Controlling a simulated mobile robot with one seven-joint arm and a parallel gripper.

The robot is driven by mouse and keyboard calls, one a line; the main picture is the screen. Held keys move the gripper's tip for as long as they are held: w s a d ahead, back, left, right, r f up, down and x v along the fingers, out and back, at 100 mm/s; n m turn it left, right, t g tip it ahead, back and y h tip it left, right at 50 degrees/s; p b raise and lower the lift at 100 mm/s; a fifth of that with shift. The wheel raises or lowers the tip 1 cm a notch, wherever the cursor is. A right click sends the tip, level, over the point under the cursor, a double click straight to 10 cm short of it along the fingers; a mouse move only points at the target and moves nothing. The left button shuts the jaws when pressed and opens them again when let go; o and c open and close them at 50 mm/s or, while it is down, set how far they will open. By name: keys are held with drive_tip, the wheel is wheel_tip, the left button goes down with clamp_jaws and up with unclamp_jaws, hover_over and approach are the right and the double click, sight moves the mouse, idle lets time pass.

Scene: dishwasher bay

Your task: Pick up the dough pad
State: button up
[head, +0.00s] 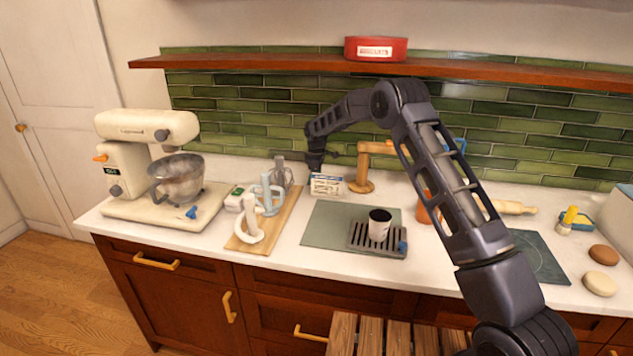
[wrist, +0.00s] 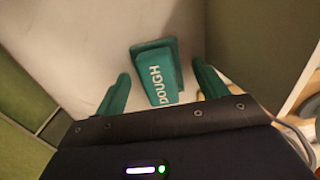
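The dough pad (wrist: 150,58) is a teal block with white "DOUGH" lettering, in the upper middle of the wrist view. It rests on the pale counter. My gripper (wrist: 160,72) is open, with one teal finger on each side of the pad and visible gaps between. I cannot tell how far the fingertips are above the counter. In the head view my gripper (head: 316,160) points down at the back of the counter near the tiled wall, and I cannot make out the pad there.
A small lettered box (head: 326,185) stands just in front of my gripper. A wooden stand (head: 362,168) is to its right. A board (head: 270,238) with pale and grey attachments lies to the left, beside a cream mixer (head: 125,160). The green tiled wall (wrist: 22,110) is close by.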

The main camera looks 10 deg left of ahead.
drive_tip(key=c, duration=0.9)
drive_tip(key=shift+r, duration=0.1)
